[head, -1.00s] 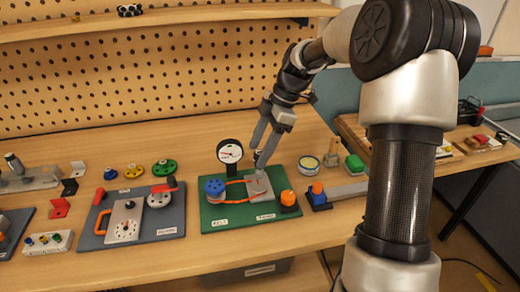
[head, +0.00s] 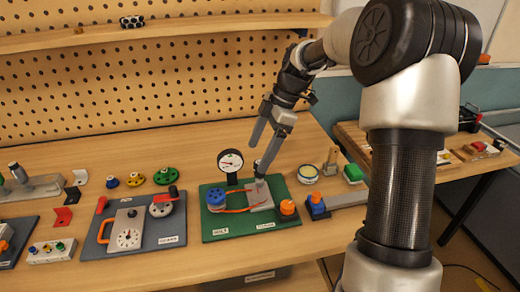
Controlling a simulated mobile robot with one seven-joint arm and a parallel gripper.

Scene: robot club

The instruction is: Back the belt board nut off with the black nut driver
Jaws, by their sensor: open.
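The belt board (head: 222,231) is a green board on the bench. It carries a blue pulley (head: 215,194), an orange belt (head: 236,211), a round dial gauge (head: 230,161), a grey block (head: 262,201) and an orange knob (head: 288,208). My gripper (head: 257,162) is over the grey block, pointing down, with its two fingers apart. One fingertip comes down close to the block; I cannot tell whether it touches. The nut is too small or hidden to make out. A small dark upright thing shows behind the fingers; I cannot tell whether it is the black nut driver.
Left of it is a grey-blue board (head: 170,234) with a dial plate and a red-handled wheel. Green and yellow wheels lie behind that. A pegboard rises behind.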

